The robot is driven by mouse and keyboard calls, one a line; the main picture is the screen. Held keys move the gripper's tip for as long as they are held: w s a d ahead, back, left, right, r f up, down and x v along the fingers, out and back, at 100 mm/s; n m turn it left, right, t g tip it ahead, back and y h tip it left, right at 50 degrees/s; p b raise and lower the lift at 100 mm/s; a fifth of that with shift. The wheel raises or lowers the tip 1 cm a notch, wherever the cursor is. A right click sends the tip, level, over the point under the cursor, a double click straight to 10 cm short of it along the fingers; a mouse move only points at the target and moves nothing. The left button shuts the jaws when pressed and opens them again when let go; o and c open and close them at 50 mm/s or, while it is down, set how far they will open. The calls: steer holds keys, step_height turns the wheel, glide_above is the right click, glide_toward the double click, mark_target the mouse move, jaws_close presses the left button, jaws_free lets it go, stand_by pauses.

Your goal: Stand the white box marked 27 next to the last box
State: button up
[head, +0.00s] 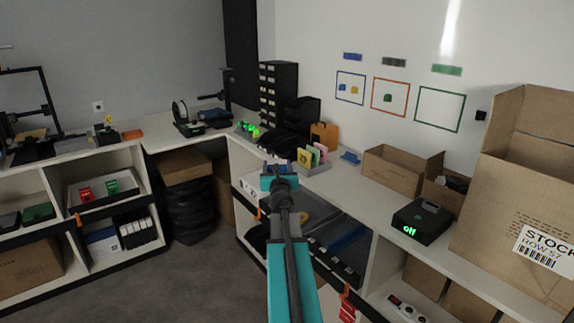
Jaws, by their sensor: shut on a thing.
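My gripper (279,179) is near the middle of the head view, at the end of my teal arm, in front of the counter's front edge. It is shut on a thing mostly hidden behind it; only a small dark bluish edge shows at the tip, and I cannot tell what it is. Several white boxes with dark lower parts (138,232) stand in a row on the lower left shelf. A blue and white box (102,243) is to their left. No number 27 can be read on any box.
A grey holder with coloured cards (313,160) stands on the counter beyond my gripper. A black device reading "off" (420,222), an open carton (401,167) and a large carton (515,205) are at right. The floor (205,275) at lower left is clear.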

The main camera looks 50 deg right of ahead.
steer(key=w+a+f+n+t+y, duration=0.25)
steer(key=w+a+y, duration=0.2)
steer(key=a, duration=0.65)
steer(key=w+a+f+n+t+y, duration=0.1)
steer(key=w+a+f+n+y, duration=0.3)
steer(key=a, duration=0.7)
steer(key=w+a+f+n+t+y, duration=0.15)
steer(key=w+a+n+y, duration=0.35)
steer(key=a, duration=0.6)
steer(key=s+a+f+n+g+y, duration=0.1)
steer(key=s+a+n+g+y, duration=0.1)
steer(key=a, duration=0.8)
steer(key=s+a+f+n+g+y, duration=0.2)
steer(key=s+a+n+y, duration=0.2)
steer(key=a+y, duration=0.3)
steer(key=s+a+f+n+g+y, duration=0.1)
steer(key=a+y, duration=0.4)
steer(key=a, duration=0.8)
steer(key=shift+s+a+f+n+g, duration=0.15)
steer(key=shift+s+a+n+g, duration=0.05)
steer(key=shift+s+n+g, duration=0.75)
steer(key=shift+d, duration=0.1)
